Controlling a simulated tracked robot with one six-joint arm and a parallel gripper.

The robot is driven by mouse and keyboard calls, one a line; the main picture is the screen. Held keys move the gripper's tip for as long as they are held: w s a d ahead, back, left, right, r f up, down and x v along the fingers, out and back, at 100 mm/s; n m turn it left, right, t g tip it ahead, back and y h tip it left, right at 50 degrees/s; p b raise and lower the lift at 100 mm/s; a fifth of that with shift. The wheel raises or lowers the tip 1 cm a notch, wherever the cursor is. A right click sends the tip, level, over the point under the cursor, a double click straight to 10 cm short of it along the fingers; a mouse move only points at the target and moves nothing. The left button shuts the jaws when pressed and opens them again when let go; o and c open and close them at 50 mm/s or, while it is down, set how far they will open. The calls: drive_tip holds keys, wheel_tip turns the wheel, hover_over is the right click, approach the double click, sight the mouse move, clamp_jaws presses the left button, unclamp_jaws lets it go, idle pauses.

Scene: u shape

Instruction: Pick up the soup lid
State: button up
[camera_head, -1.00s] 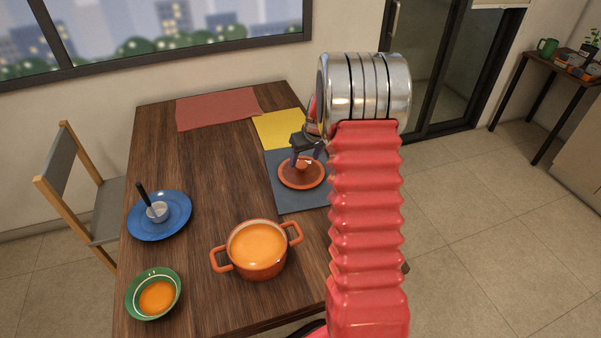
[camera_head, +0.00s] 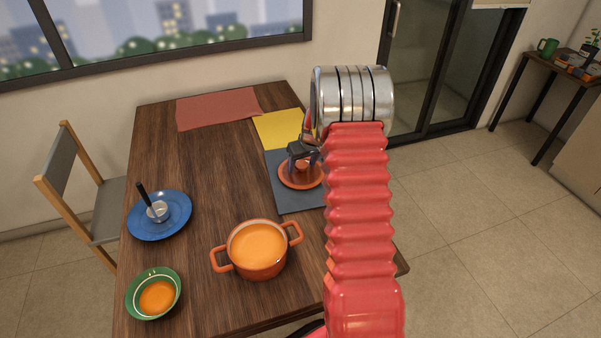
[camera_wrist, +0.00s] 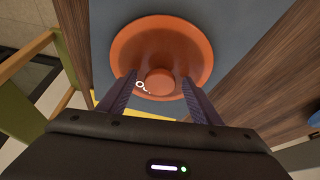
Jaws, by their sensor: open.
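The orange soup lid (camera_head: 297,178) lies on the dark grey placemat (camera_head: 288,203) on the table. In the wrist view the lid (camera_wrist: 163,45) is round, with a round knob (camera_wrist: 159,82) on top. My gripper (camera_wrist: 159,85) is open, with one finger on each side of the knob and nothing clearly held. In the head view my gripper (camera_head: 303,160) is just above the lid, and my red arm hides the right part of the mat. I cannot tell whether the fingers touch the lid.
An orange pot of soup (camera_head: 257,249), a green bowl (camera_head: 154,294) and a blue plate (camera_head: 172,222) with a ladle (camera_head: 155,208) stand on the wooden table. Yellow (camera_head: 275,130) and red (camera_head: 217,109) mats lie behind. A chair (camera_head: 75,190) is at the left.

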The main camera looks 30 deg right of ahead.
drive_tip(key=shift+c, duration=0.4)
drive_tip(key=c, duration=1.2)
